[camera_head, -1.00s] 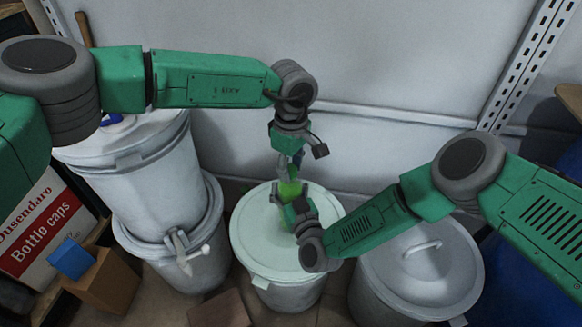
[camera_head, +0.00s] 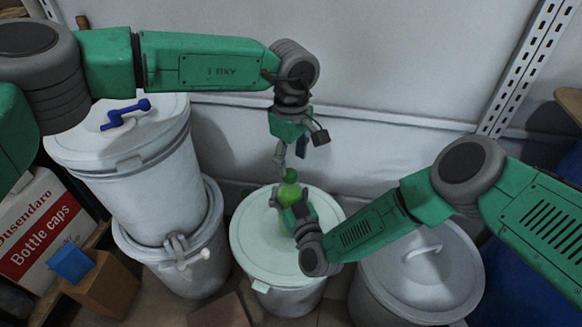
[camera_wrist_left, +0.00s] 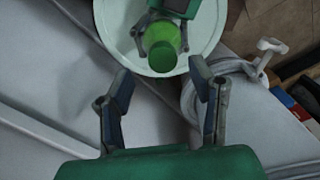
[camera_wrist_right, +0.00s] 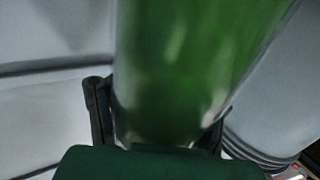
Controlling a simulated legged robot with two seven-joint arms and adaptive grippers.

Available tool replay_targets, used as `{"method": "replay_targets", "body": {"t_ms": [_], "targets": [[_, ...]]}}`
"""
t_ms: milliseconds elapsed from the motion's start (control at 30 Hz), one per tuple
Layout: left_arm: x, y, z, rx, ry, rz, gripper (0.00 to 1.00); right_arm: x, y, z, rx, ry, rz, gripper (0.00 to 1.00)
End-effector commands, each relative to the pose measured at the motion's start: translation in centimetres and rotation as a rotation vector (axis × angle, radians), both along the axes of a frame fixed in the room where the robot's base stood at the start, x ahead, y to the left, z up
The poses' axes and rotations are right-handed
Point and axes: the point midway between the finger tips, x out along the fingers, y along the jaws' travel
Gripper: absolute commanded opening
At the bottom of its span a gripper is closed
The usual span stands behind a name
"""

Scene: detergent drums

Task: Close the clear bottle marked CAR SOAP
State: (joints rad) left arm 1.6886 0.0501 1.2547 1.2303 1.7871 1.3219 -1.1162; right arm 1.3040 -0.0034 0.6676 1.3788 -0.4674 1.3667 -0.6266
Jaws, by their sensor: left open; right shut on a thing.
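A green bottle (camera_head: 288,193) with a darker green cap (camera_head: 291,175) on its top stands upright over the pale drum lid (camera_head: 258,255). I cannot read any marking on it. My right gripper (camera_head: 292,213) is shut around the bottle's body, which fills the right wrist view (camera_wrist_right: 190,70). My left gripper (camera_head: 291,158) is open and empty just above the cap, pointing down. In the left wrist view the cap (camera_wrist_left: 162,56) shows beyond the open fingers, apart from them. I cannot tell whether the cap is fully tight, or whether the bottle touches the lid.
Stacked white drums (camera_head: 140,175) with a blue handle (camera_head: 126,112) stand at left. A lidded grey drum (camera_head: 420,275) stands at right. A Bottle caps carton (camera_head: 40,230) and a blue box (camera_head: 71,262) lie at far left. The wall is close behind.

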Motion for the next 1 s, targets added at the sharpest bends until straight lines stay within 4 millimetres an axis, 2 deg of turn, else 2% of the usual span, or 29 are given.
{"method": "replay_targets", "body": {"t_ms": [333,467,667,1000], "targets": [[0.0,0.0,0.2,0.001,0.002,0.010,0.46,0.1,-0.1,0.0,-0.001,-0.001,-0.002,0.00],[-0.1,-0.1,0.4,0.002,0.002,0.101,0.46,0.1,-0.1,0.0,-0.001,-0.001,-0.002,0.00],[-0.4,-0.3,1.2,0.007,0.005,0.473,0.46,0.1,-0.1,0.0,-0.001,-0.001,-0.002,0.00],[-0.3,0.0,2.8,0.010,0.004,1.263,0.46,0.1,-0.1,0.0,-0.001,-0.001,-0.002,0.00]]}}
